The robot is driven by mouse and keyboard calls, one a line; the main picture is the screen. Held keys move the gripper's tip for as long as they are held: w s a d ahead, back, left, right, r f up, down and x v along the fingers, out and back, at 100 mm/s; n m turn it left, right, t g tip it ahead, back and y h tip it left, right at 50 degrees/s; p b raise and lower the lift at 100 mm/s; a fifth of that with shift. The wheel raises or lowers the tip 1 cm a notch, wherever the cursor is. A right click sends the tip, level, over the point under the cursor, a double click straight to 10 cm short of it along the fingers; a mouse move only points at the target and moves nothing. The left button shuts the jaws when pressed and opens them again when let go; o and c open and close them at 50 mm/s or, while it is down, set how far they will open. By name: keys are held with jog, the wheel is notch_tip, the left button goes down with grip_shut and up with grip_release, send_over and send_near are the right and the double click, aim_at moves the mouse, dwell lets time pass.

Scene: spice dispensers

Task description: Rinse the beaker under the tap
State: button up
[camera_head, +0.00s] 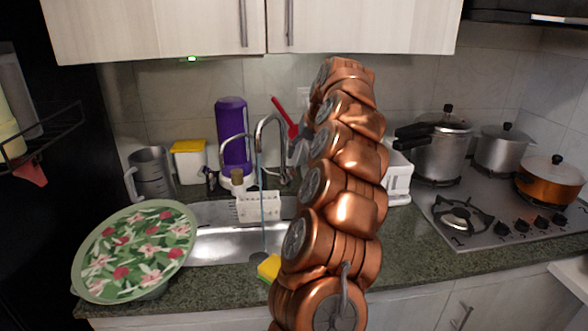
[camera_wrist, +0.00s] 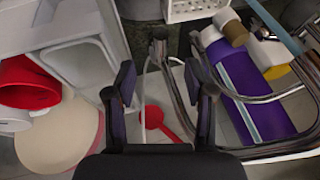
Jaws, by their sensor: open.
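The beaker looks to be the grey jug with a handle (camera_head: 152,172), standing upright on the counter at the back left, apart from my gripper. The chrome tap (camera_head: 284,140) curves over the sink (camera_head: 218,247). A thin blue line (camera_head: 263,205), apparently a stream of water, runs down from it into the basin. My gripper (camera_wrist: 165,97) is open and empty in the wrist view, with tap pipes (camera_wrist: 182,103) close in front of the fingers. My arm mostly hides the gripper in the head view. I cannot make out the beaker in the wrist view.
A green floral tray (camera_head: 135,250) leans over the sink's left side. A purple bottle (camera_head: 232,135), white basket (camera_head: 258,207) and yellow sponge (camera_head: 269,267) are around the sink. A red utensil (camera_head: 284,116) is behind the tap. Pots and a stove (camera_head: 490,215) are at right.

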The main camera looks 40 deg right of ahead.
aim_at(294, 168)
jog(key=p+x, duration=0.1)
jog(key=x, duration=0.6)
jog(key=shift+f, duration=0.15)
grip_shut()
dwell(0.5)
